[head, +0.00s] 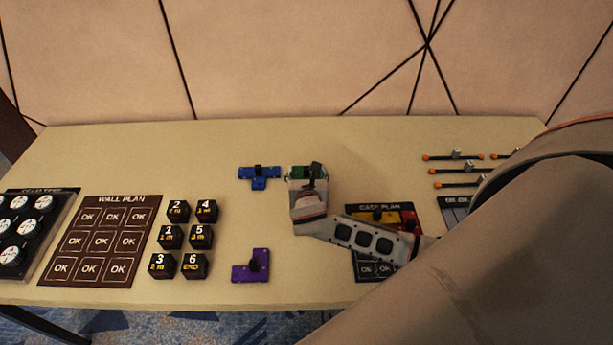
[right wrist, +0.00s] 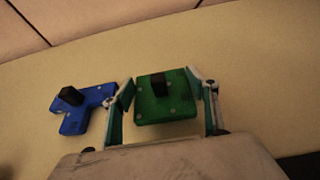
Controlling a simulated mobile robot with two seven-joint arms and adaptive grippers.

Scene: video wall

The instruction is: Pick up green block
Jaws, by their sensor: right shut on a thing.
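The green block (head: 299,172) is a flat piece with a black knob on top. In the head view it is mostly hidden behind my right gripper (head: 307,176). In the right wrist view the green block (right wrist: 150,106) sits between the two fingers of my right gripper (right wrist: 166,98), which is shut on it. I cannot tell whether the block touches the table. My left gripper is not in view.
A blue T-shaped block (head: 259,177) lies just left of my right gripper. A purple block (head: 251,267) lies nearer the front edge. Numbered black cubes (head: 200,236) and the wall plan board (head: 103,241) are left. The cast plan board (head: 366,270) holds yellow and red pieces.

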